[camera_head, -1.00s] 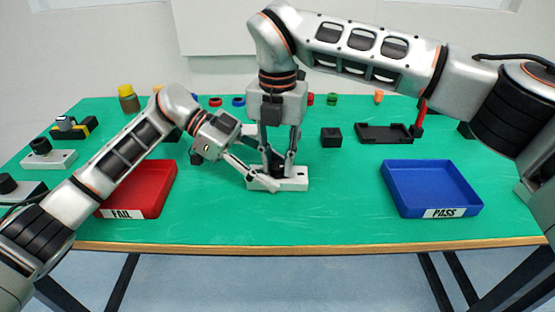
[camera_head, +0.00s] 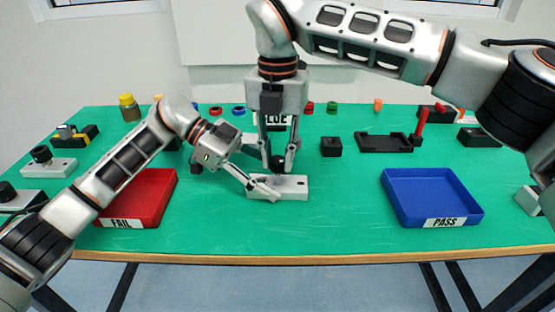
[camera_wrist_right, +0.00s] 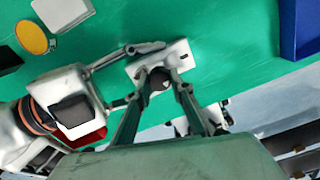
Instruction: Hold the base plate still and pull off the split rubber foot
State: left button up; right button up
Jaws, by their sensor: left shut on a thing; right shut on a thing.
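The pale grey base plate (camera_head: 296,187) lies on the green table in the middle. My left gripper (camera_head: 268,191) is shut on its front left part; its fingers also show at the plate in the right wrist view (camera_wrist_right: 150,47). My right gripper (camera_head: 278,168) points straight down above the plate. It is shut on the small dark rubber foot (camera_wrist_right: 160,76), which sits between its fingertips. The fingertips look a little above the plate's top. The foot appears raised with them, though its underside is hidden. Its split cannot be made out.
A red FAIL tray (camera_head: 150,205) stands left, behind my left arm, and a blue PASS tray (camera_head: 432,198) stands right. A black block (camera_head: 331,147) and a black fixture (camera_head: 384,143) are behind. The table right of the plate is clear.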

pick_arm(q)
jog(key=shift+f, duration=0.2)
jog(key=o, duration=0.9)
jog(key=shift+r, duration=0.15)
